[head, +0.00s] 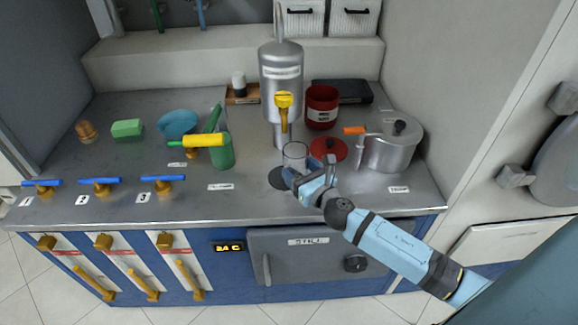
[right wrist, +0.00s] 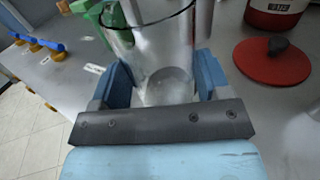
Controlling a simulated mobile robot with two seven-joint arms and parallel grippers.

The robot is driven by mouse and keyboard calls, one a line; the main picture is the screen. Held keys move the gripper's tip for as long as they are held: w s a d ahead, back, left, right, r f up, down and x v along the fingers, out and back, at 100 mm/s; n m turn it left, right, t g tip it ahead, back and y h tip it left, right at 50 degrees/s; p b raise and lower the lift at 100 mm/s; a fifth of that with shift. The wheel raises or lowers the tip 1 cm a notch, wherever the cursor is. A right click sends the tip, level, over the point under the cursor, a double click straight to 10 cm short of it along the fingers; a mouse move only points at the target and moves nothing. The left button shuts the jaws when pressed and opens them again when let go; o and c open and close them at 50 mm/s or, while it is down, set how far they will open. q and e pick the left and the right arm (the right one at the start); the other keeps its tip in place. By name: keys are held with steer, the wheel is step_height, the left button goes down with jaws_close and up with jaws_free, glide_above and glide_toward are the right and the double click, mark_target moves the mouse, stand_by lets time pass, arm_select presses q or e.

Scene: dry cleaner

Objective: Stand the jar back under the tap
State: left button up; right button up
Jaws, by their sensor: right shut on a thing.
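The clear glass jar (head: 294,153) is upright at the front middle of the counter. My right gripper (head: 297,174) is shut on it, one blue finger on each side, as the right wrist view shows with the jar (right wrist: 152,50) between the fingers (right wrist: 160,85). The grey metal dispenser (head: 281,70) stands behind, with its yellow tap (head: 284,100) above and slightly left of the jar in the head view. I cannot tell if the jar's base touches the counter. My left gripper is not in view.
A red lid (head: 328,150), a red canister (head: 321,107) and a steel pot (head: 391,147) stand to the right. The counter's front left has blue-handled valves (head: 100,181).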

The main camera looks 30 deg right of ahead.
mark_target(289, 168)
steer(key=w, duration=0.5)
steer(key=shift+w+a, duration=0.1)
steer(key=shift+w, duration=0.1)
step_height(289, 168, down, 3)
steer(key=shift+f+b, duration=0.1)
steer(key=shift+b, duration=0.75)
steer(key=shift+f, duration=0.35)
steer(key=o, duration=1.1)
steer(key=shift+c, duration=0.2)
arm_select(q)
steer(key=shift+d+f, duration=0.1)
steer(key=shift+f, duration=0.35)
